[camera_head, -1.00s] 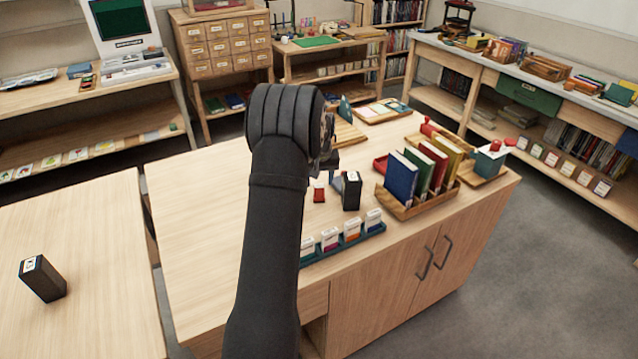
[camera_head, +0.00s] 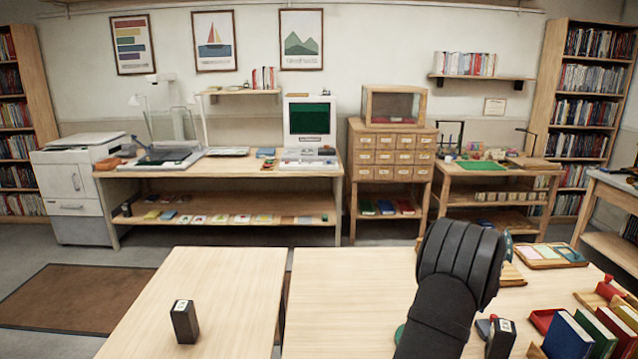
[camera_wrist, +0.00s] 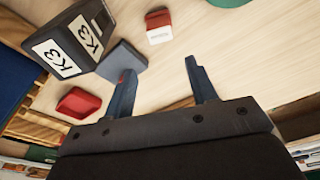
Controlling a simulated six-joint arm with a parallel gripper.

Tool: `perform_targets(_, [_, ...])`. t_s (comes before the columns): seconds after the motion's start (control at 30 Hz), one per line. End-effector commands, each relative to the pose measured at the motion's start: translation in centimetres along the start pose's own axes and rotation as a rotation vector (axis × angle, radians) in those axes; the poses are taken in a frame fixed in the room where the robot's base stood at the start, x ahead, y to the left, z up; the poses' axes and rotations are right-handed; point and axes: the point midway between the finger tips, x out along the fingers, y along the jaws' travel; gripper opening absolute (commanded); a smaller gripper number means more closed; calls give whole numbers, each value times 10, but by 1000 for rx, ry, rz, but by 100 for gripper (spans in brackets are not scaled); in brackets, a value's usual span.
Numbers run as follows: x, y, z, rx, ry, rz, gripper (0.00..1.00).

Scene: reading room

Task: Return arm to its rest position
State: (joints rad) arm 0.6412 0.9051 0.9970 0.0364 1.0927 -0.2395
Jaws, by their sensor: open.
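My gripper (camera_wrist: 162,92) shows in the wrist view with its two fingers apart and nothing between them. It hangs over the wooden worktop (camera_wrist: 235,55). A dark block labelled K3 (camera_wrist: 80,40) stands to the left of the fingers, apart from them. A grey-blue piece (camera_wrist: 123,62) lies beside that block, close to the left finger. In the head view, my dark arm covers part of the right-hand table (camera_head: 340,300), and the fingers are hidden behind it. The dark K3 block (camera_head: 500,338) shows just right of my arm.
A red-and-white block (camera_wrist: 158,27) and a red tray (camera_wrist: 78,103) lie near the fingers. Upright books (camera_head: 568,338) stand at the right. Another dark block (camera_head: 184,322) stands on the left table (camera_head: 230,285). The right table's left part is clear.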

Motion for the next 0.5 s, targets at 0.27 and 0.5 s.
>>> perform_targets(0.27, [-24, -2, -9, -6, 1, -1, 52])
perform_targets(0.5, [-26, -2, -10, -6, 0, -1, 52])
